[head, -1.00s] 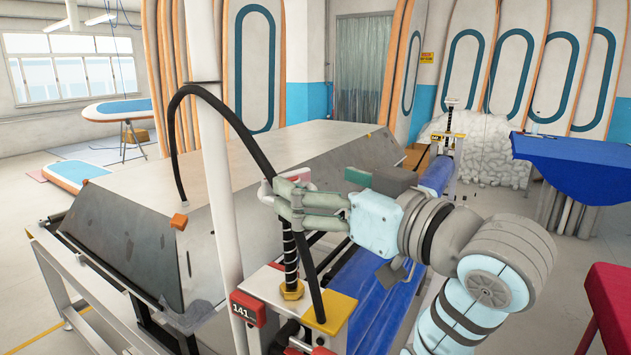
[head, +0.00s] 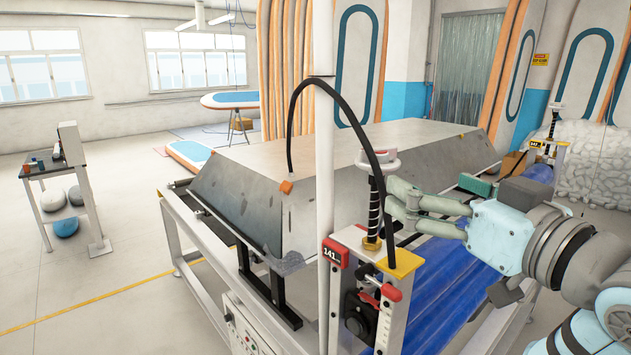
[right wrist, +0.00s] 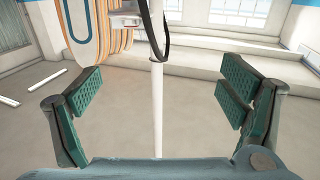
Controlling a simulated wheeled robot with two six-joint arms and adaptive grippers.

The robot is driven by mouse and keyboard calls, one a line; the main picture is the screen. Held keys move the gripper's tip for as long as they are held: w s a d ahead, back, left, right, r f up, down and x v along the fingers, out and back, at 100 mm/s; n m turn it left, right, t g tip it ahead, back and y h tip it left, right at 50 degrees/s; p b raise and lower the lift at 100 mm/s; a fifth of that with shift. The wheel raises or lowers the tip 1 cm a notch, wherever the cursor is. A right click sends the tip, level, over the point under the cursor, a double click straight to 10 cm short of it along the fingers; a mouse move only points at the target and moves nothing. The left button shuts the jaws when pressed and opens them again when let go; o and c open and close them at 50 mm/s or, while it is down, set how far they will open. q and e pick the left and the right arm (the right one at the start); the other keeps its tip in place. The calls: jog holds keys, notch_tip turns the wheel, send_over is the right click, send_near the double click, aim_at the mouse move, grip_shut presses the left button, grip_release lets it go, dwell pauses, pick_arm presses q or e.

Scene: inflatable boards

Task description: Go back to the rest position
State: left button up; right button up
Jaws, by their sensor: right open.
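My right gripper (head: 400,207) reaches in from the right in the head view, just right of a black spring-wrapped post with a white and red handle (head: 378,163). In the right wrist view its two green-padded fingers (right wrist: 160,108) are wide apart. Nothing is held between them; a white pole (right wrist: 157,90) shows beyond the gap. Whether the fingers touch the spring post cannot be told. My left gripper is not in view.
A machine post labelled 141 (head: 332,250) stands before a large grey slanted table (head: 260,190). A black hose (head: 345,98) arches past the white pole. Blue rolled material (head: 440,285) lies beneath my right arm. Open floor (head: 110,300) is at left.

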jog(key=s+d+f+m+g+h, duration=0.1)
jog(key=d+f+m+g+h, duration=0.15)
jog(key=f, duration=1.45)
jog(key=s+d+f+m+g+h, duration=0.15)
jog(key=f+g, duration=0.25)
jog(key=f, duration=1.4)
jog(key=s+d+f+g+h, duration=0.2)
jog(key=s+d+f+g, duration=0.1)
jog(key=s+f, duration=0.7)
jog(key=s+d+f+g+h, duration=0.25)
jog(key=s+f, duration=0.55)
jog(key=s, duration=0.4)
notch_tip(320, 180, down, 22)
jog(key=d+g+b, duration=0.2)
jog(key=b, duration=0.1)
pick_arm(q)
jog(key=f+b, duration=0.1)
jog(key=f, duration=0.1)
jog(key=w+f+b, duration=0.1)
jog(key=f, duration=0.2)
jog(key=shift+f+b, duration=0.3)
jog(key=shift+b, duration=0.1)
pick_arm(e)
jog(key=s+f+g, duration=0.1)
jog(key=s+f, duration=1.3)
jog(key=f, duration=0.2)
jog(key=shift+s+d+f+y, duration=0.15)
jog(key=shift+s+f+y, duration=0.05)
jog(key=shift+s+y, duration=0.25)
